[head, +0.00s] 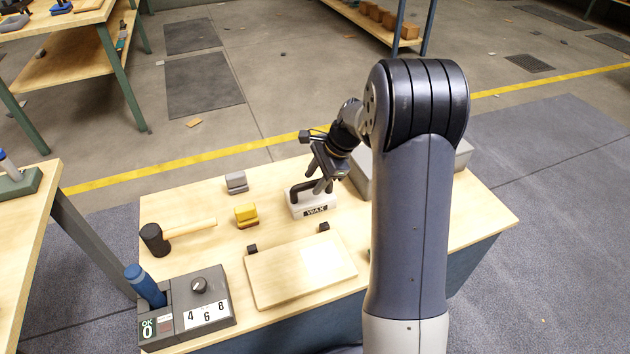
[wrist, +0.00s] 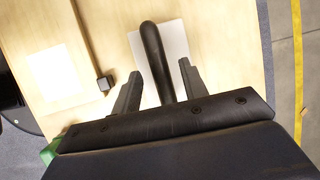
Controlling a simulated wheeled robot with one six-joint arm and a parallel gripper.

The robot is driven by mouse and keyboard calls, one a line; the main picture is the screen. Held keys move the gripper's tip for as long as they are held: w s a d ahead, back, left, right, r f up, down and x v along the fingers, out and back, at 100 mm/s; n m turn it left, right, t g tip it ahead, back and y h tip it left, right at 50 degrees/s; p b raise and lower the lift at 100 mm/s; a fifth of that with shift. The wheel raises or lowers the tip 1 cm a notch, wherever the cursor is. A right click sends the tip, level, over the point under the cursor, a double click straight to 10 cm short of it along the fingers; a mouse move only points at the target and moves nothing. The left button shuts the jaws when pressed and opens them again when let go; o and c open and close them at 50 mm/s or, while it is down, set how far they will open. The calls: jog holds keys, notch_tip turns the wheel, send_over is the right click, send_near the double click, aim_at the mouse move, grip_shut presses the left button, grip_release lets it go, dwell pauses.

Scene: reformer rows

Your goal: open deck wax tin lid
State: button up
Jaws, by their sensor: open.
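The deck wax tin (head: 314,209) is a white box with a black "WAX" label, standing on the wooden table. A dark curved handle (head: 299,191) rises from its lid. My gripper (head: 322,184) is open over the tin, partly in front of it in the head view. In the wrist view the tin's white top (wrist: 176,45) lies beyond the fingers, and the black handle (wrist: 155,55) runs between the two open fingertips (wrist: 158,84). I cannot tell whether either finger touches the handle. The lid looks closed, though its far side is hidden by my gripper.
A yellow block (head: 246,216), a grey block (head: 236,183) and a mallet (head: 155,239) lie left of the tin. A wooden board (head: 300,270) with black stops lies in front. A grey box (head: 362,170) stands right, partly behind my arm. A numbered control box (head: 200,300) sits front left.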

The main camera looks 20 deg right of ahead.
jog(key=shift+a+f, duration=0.15)
jog(key=shift+f, duration=0.1)
jog(key=shift+c, duration=0.4)
grip_shut()
